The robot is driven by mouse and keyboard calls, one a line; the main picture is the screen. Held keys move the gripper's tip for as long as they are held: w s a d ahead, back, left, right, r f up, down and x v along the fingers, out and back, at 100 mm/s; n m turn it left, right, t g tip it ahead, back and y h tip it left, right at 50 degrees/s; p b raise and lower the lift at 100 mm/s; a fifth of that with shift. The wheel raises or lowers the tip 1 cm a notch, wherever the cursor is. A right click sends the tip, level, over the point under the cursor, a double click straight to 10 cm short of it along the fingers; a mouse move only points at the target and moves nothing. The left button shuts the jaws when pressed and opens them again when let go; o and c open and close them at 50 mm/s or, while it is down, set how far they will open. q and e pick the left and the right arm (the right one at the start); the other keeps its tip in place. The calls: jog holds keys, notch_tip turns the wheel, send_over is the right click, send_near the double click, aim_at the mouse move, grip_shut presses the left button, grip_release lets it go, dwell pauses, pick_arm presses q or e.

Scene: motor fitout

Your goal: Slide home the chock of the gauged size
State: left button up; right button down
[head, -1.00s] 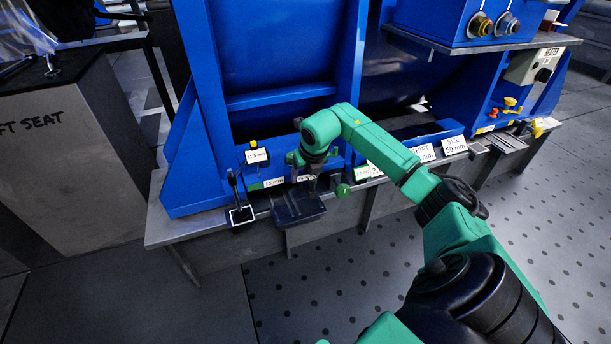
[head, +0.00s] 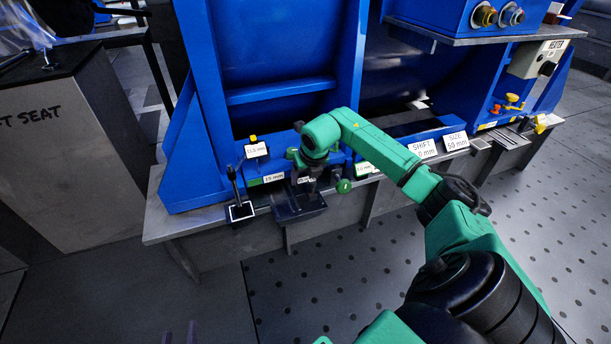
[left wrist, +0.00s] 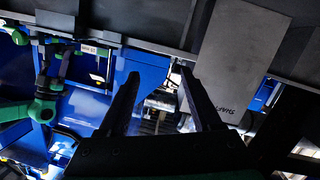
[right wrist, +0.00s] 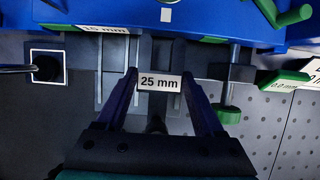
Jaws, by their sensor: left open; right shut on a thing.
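My right gripper (head: 312,184) is shut on a chock with a white "25 mm" label (right wrist: 160,83), in front of the blue frame. In the right wrist view the label sits between the gripper fingers (right wrist: 158,100); most of the chock's body is hidden. A chock labelled "15 mm" (head: 273,177) stands to the left; its label also shows in the right wrist view (right wrist: 103,29). My left gripper (left wrist: 155,75) is open and empty, away from the bench. Its fingertips (head: 180,333) just show at the head view's bottom edge.
A dark tray (head: 300,208) projects from the bench front. A black lever on a white-edged base (head: 241,211) stands left of it, a green knob (head: 343,186) right. Signs read "SHIFT" (head: 422,149) and "SIZE 50 mm" (head: 455,141). A grey cabinet (head: 75,150) stands left.

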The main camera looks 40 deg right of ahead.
jog(key=shift+f, duration=0.4)
jog(key=shift+f+b, duration=0.4)
jog(key=shift+b, duration=0.05)
jog(key=shift+f+b, duration=0.4)
jog(key=shift+f, duration=0.35)
pick_arm(q)
jog(key=w+r+t, duration=0.3)
jog(key=w+r, duration=0.1)
jog(key=r, duration=0.6)
jog(key=w+a+r+m+t+h, duration=0.1)
jog(key=w+r+t, duration=0.3)
jog(key=r, duration=0.5)
jog(key=shift+w+a+r, duration=0.15)
jog(key=shift+a+r, duration=0.1)
jog(key=shift+r, duration=0.1)
jog(key=shift+f, duration=0.35)
pick_arm(e)
jog(key=shift+p, duration=0.3)
pick_arm(q)
jog(key=shift+r, duration=0.35)
